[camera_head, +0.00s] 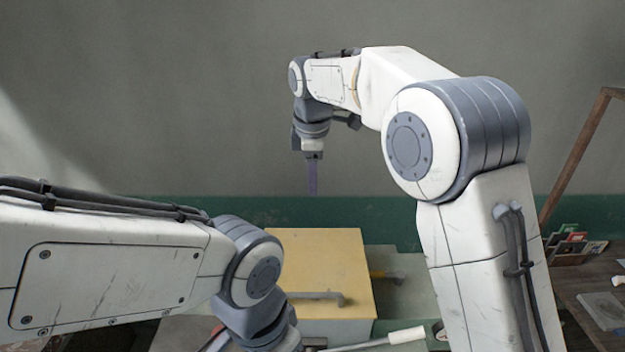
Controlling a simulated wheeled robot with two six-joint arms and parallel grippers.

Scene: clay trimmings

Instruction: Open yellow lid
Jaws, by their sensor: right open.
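The yellow lid (323,261) lies flat and closed on a pale box (338,328) below the middle of the head view. A grey bar-like handle (318,296) shows near its front edge. My left arm covers the box's left front part. My right gripper (312,178) points down, above and behind the lid's far edge in the picture, clear of it. Its fingers are seen edge-on with nothing visible between them. My left gripper is hidden below the lower edge of the view.
A tool with a white handle (406,335) lies in front of the box on the right. A dark table (575,280) with a rack of small cards (572,245) stands at far right, beside a wooden frame (577,155).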

